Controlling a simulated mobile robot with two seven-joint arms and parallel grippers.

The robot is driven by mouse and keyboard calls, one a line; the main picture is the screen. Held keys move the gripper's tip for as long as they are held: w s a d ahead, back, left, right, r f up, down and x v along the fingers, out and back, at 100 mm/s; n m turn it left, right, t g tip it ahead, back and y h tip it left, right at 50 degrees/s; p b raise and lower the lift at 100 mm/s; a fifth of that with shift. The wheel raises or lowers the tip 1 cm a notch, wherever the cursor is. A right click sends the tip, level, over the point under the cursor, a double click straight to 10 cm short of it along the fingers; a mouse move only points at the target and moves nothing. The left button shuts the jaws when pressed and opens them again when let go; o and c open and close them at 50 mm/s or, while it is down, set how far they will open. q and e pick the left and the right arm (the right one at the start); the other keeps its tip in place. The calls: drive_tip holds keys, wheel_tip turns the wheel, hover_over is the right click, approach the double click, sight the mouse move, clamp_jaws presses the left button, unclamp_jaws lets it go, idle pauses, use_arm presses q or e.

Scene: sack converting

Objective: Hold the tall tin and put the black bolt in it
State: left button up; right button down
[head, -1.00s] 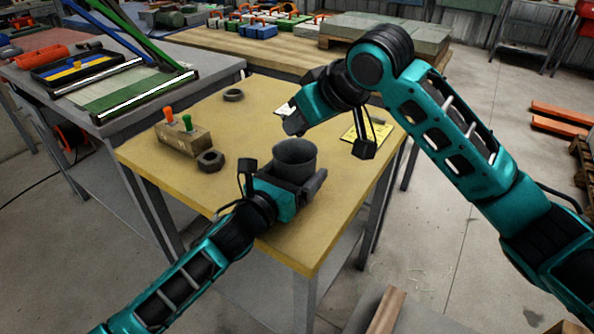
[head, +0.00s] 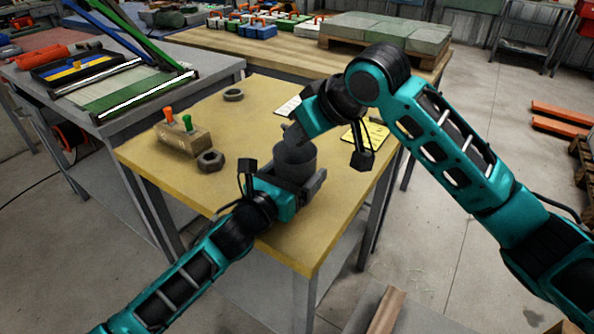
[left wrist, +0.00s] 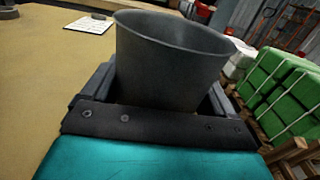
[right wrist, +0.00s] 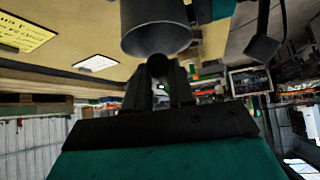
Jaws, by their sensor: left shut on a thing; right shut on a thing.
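The tall tin (head: 296,162) is a dark grey, open-topped tin standing upright near the table's middle. My left gripper (head: 304,186) is shut around it from the near side; the tin fills the left wrist view (left wrist: 172,62) between the fingers. My right gripper (head: 292,136) is over the tin's rim, pointing down. In the right wrist view (right wrist: 160,72) it is shut on a small dark round-ended thing, the black bolt (right wrist: 158,65), right at the tin's mouth (right wrist: 158,38). Most of the bolt is hidden by the fingers, and I cannot tell how far it is inside.
On the yellow tabletop (head: 255,230) are a hex nut (head: 210,161), a dark ring (head: 233,95) and a block with orange and green knobs (head: 183,138). A white card (head: 287,106) and a yellow card (head: 372,133) lie behind. The front of the table is clear.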

drive_tip(key=shift+f, duration=1.4)
idle(0.4)
drive_tip(key=c, duration=1.2)
unclamp_jaws()
drive_tip(key=o, duration=0.6)
drive_tip(key=shift+c, duration=0.2)
use_arm(q)
drive_tip(key=o, duration=0.8)
use_arm(e)
drive_tip(key=v, duration=1.2)
